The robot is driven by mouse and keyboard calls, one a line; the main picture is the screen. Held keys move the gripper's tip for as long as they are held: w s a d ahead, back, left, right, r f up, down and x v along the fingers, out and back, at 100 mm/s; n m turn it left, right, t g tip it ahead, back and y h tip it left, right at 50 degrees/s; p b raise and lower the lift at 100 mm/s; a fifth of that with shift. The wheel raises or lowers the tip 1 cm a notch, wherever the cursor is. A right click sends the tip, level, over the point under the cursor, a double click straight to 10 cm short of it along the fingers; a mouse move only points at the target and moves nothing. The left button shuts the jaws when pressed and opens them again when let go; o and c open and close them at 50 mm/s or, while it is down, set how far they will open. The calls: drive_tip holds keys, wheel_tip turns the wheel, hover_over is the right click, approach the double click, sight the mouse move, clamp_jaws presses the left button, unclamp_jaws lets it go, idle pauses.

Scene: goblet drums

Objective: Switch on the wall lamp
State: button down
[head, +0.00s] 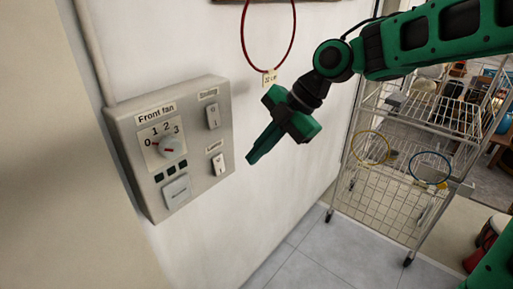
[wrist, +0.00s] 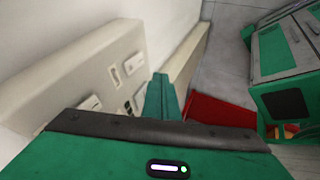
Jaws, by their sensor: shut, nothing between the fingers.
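A beige control panel (head: 152,200) is fixed to the white wall, with a "Front fan" dial (head: 170,147) on its left part. On its right part are an upper rocker switch (head: 213,115) and a lower white rocker switch (head: 218,164). The lower one's small label seems to read "Lamp". My gripper (head: 250,160) is shut and empty, its tips pointing down-left, just right of the lower switch and seemingly apart from it. In the wrist view the shut fingers (wrist: 160,80) are beside the panel (wrist: 65,75). No lamp is in view.
A red hoop (head: 244,40) with a paper tag hangs on the wall above my gripper. A wire rack cart (head: 385,195) with hoops stands to the right. Grey tiled floor (head: 320,255) below is clear. A red object (wrist: 215,108) shows in the wrist view.

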sight(229, 164)
drive_tip(key=shift+w+a+f, duration=0.55)
drive_tip(key=shift+a+f, duration=0.45)
drive_tip(key=shift+a, duration=0.1)
drive_tip(key=shift+w+a+f, duration=0.5)
drive_tip(key=shift+a+f, duration=0.5)
drive_tip(key=shift+a, duration=0.1)
drive_tip(key=shift+w+a+f, duration=0.55)
drive_tip(key=shift+a+f, duration=0.45)
drive_tip(key=shift+a, duration=0.1)
drive_tip(key=shift+w+a, duration=0.1)
